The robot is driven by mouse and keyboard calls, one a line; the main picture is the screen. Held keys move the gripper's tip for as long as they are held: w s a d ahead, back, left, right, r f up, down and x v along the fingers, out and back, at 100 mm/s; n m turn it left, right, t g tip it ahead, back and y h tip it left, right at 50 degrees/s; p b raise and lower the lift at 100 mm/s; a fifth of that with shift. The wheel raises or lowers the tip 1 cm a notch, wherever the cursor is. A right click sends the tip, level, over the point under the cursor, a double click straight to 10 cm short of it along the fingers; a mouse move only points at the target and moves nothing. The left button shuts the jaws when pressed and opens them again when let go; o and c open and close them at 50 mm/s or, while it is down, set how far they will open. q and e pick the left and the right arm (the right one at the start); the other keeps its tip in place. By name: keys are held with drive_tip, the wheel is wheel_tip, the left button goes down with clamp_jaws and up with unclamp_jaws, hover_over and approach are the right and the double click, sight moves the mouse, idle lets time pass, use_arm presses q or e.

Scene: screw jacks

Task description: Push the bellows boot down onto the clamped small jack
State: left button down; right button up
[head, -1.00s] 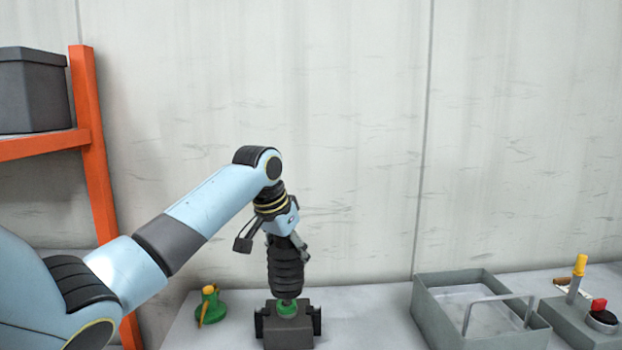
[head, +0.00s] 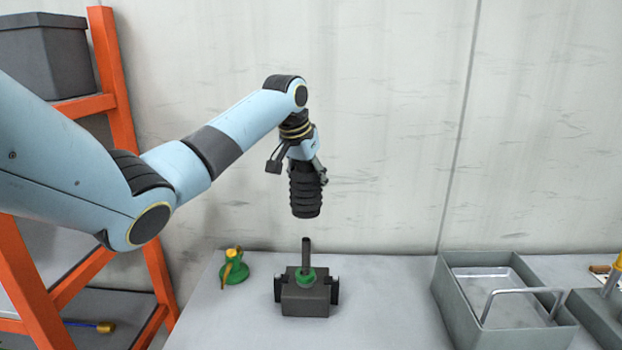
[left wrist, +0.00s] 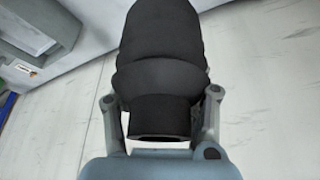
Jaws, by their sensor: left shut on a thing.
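The black ribbed bellows boot (head: 306,194) hangs upright from my left gripper (head: 306,168), which is shut on its upper end. The boot also fills the middle of the left wrist view (left wrist: 162,65), between the two fingers. The small jack (head: 306,272) has a green body and a dark upright screw, and it sits in a dark clamp block (head: 305,299) on the bench. The boot is above the screw, with a clear gap between them, and its lower end looks roughly in line with the screw. My right gripper is not in view.
A green jack with an orange-yellow part (head: 234,268) stands left of the clamp. A grey tray with a handle (head: 453,301) is to the right, and a grey box with a yellow handle (head: 596,315) is at the right edge. An orange rack (head: 130,170) stands at left.

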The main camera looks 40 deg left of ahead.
use_arm(q)
wheel_tip(320, 180, down, 5)
drive_tip(key=shift+f+b, duration=0.2)
drive_tip(key=shift+b, duration=0.7)
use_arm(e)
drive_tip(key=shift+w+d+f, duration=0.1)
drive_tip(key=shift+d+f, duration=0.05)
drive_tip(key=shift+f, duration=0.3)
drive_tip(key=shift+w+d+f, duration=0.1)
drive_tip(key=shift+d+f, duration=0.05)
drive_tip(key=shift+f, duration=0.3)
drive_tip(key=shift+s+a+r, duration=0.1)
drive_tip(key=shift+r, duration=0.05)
use_arm(q)
drive_tip(key=shift+p, duration=0.55)
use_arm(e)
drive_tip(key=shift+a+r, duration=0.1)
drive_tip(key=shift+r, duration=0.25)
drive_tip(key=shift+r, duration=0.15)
use_arm(q)
drive_tip(key=shift+p, duration=0.45)
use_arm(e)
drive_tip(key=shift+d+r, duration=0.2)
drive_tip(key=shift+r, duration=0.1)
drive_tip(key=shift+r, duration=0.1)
